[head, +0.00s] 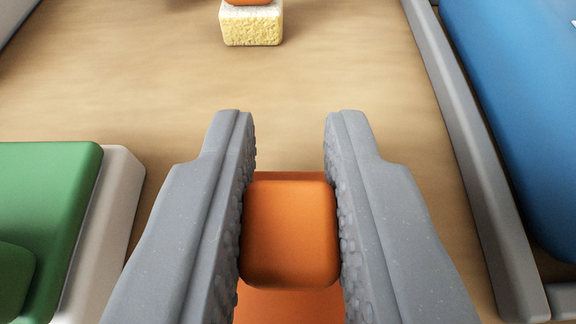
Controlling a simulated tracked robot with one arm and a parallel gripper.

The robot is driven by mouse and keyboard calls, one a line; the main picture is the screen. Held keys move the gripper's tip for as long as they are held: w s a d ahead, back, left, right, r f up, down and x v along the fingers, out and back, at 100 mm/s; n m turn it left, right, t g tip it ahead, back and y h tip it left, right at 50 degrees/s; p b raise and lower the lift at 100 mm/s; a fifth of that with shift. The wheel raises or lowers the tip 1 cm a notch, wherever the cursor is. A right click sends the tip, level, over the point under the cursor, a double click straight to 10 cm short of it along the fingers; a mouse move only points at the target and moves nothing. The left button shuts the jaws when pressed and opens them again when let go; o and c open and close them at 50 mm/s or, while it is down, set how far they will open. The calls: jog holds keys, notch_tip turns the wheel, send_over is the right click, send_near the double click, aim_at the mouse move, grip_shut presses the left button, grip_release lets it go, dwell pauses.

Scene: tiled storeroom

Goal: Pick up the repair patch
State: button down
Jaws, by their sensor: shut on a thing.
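My gripper (290,165) is shut on an orange block (290,230) with rounded edges. The rough inner pads of both fingers touch its left and right sides. More orange surface (290,306) shows just below the block and runs out of the bottom of the picture, so its full shape is hidden. The frame does not show clearly whether this orange thing is the repair patch. The finger tips reach forward past the block over a tan, wood-like surface (330,80).
A pale yellow, sponge-like block (251,27) with an orange top stands ahead, cut off by the top edge. A green and white object (50,190) lies at left. A grey raised rim (465,130) runs along the right, with a large blue object (520,90) beyond it.

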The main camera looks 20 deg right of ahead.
jog(key=shift+r, duration=0.7)
jog(key=shift+s+d+r, duration=0.15)
jog(key=shift+r, duration=0.05)
jog(key=s+d+r+b, duration=0.1)
jog(key=s+d+b, duration=0.4)
jog(key=s, duration=0.9)
jog(key=shift+d, duration=0.95)
jog(key=shift+r, duration=0.15)
